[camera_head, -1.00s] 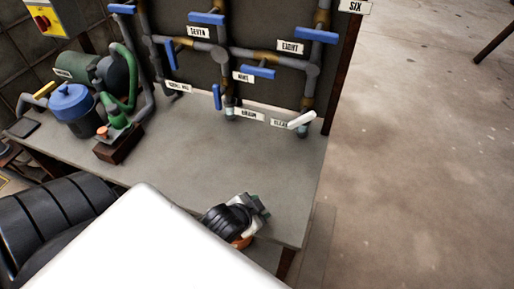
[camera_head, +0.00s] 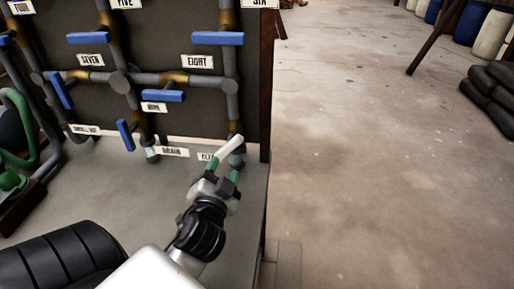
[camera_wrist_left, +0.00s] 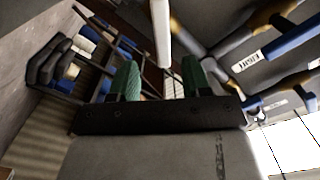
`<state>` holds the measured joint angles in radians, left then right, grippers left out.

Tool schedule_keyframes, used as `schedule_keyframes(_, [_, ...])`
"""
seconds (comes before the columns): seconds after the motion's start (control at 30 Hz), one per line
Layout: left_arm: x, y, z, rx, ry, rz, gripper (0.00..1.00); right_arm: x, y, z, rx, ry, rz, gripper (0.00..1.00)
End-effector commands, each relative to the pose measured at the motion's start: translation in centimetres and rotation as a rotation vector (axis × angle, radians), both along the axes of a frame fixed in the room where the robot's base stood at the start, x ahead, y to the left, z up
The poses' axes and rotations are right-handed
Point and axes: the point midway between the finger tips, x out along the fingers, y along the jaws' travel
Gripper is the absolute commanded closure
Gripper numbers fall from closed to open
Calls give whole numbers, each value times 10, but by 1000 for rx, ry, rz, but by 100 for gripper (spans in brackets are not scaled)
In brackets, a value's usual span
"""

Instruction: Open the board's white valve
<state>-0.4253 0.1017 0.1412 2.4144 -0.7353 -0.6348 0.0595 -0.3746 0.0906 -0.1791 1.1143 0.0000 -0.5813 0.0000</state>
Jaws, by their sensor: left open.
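The white valve handle (camera_head: 229,148) is at the lower right of the dark board (camera_head: 185,112), above a label that is partly covered. It slants up to the right. My left gripper (camera_head: 224,172) is open just below the handle's lower end, with its green finger pads on either side of that end. In the left wrist view the white handle (camera_wrist_left: 161,32) comes down from the top, in line with the gap between the open fingers (camera_wrist_left: 161,80). I cannot tell whether they touch it. My right gripper is not in view.
Several blue valve handles (camera_head: 163,96) sit on the board's grey pipes, one low down near the drain label (camera_head: 172,152). The grey bench top (camera_head: 110,190) is below. A green pipe (camera_head: 22,130) stands at left. Open floor (camera_head: 370,170) lies to the right.

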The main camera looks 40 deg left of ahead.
Motion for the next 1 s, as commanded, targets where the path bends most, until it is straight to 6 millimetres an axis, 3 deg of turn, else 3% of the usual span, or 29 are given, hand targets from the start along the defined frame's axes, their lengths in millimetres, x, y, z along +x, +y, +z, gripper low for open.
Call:
schedule_keyframes(0.6, [84,46,2,5,-3,1,52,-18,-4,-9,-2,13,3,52])
schedule_keyframes(1.0, [93,52,1,2,0,1,52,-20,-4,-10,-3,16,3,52])
